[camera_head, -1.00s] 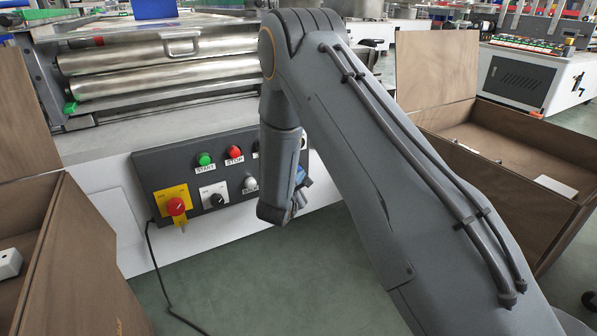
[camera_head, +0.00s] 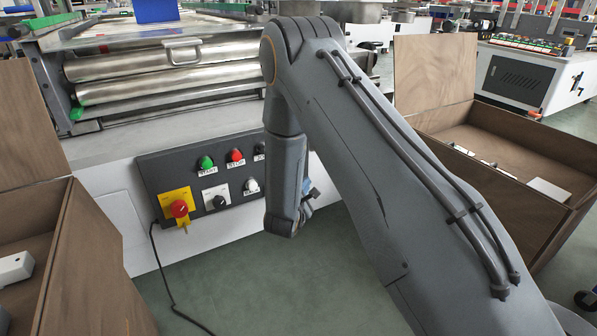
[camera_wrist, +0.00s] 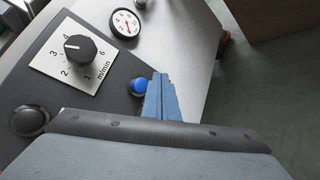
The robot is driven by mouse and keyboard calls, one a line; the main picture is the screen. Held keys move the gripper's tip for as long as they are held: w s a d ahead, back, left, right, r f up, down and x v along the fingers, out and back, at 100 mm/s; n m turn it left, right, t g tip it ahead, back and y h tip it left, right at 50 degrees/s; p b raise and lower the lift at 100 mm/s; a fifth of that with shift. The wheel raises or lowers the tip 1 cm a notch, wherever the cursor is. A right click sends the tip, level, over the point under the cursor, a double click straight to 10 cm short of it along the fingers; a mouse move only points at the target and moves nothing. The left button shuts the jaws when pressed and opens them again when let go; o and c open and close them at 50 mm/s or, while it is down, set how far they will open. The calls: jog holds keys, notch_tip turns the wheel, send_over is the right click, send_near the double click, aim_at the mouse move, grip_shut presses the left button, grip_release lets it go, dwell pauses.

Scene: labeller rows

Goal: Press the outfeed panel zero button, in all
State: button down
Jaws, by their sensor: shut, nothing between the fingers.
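The dark control panel (camera_head: 228,208) is on the white machine front. It carries a green START button (camera_head: 206,162), a red STOP button (camera_head: 236,155), a black button (camera_head: 260,147) and a white button (camera_head: 251,184). My arm hides its right part, and I cannot read a zero label. In the wrist view a blue button (camera_wrist: 138,86) and a black round control (camera_wrist: 30,120) sit on the dark panel. My gripper (camera_wrist: 161,78) is shut and empty, its tip just right of the blue button in the picture; contact cannot be told. In the head view my gripper (camera_head: 309,192) is mostly hidden.
A red knob on a yellow plate (camera_head: 176,194) and a selector on a white plate (camera_head: 209,188) are at the panel's left. The wrist view shows an m/min dial (camera_wrist: 79,48) and a gauge (camera_wrist: 126,22). Brown crates stand left (camera_head: 100,240) and right (camera_head: 540,150).

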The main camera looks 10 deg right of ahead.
jog(key=shift+s+d+p, duration=0.2)
jog(key=shift+s+p, duration=0.15)
jog(key=shift+s, duration=0.25)
jog(key=shift+s+d+p, duration=0.15)
jog(key=shift+s+p, duration=0.15)
jog(key=shift+s, duration=0.3)
